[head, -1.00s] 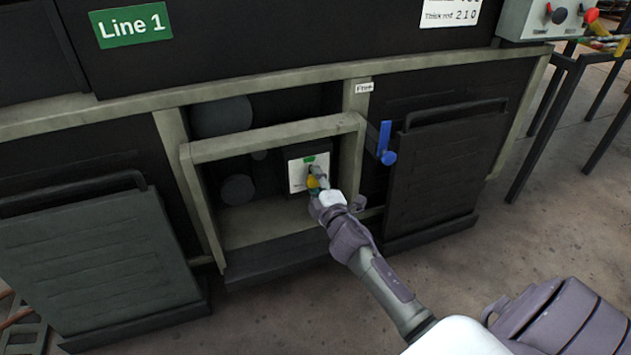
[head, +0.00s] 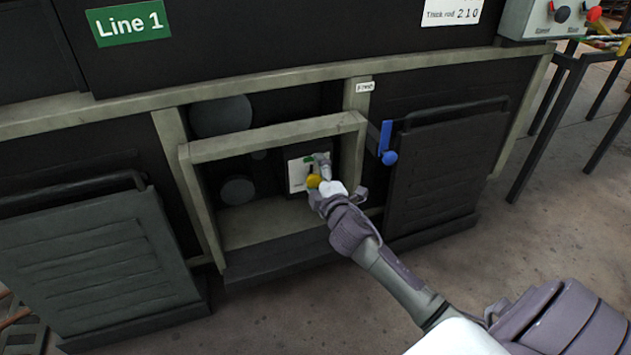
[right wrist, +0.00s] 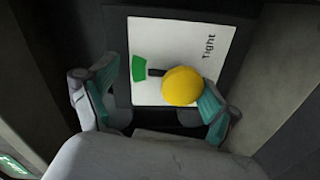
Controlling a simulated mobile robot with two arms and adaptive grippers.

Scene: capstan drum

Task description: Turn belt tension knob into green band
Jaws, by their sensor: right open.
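The yellow belt tension knob (head: 313,181) sits on a white dial plate (head: 296,176) inside the framed opening of the machine. In the right wrist view the knob (right wrist: 183,86) has a dark pointer (right wrist: 156,72) directed left at the green band (right wrist: 139,68), its tip at or close to the band's edge. The word "Tight" is printed on the plate. My right gripper (head: 325,178) is at the dial, its fingers open (right wrist: 157,92) on either side of the knob. The right finger is close beside the knob; contact is unclear. My left gripper is out of view.
A pale frame (head: 275,137) surrounds the recess, with its right post close to my right gripper. A blue-handled lever (head: 387,145) is right of it. Dark panels with handles stand left (head: 95,255) and right (head: 445,165). Dark round parts sit left of the dial.

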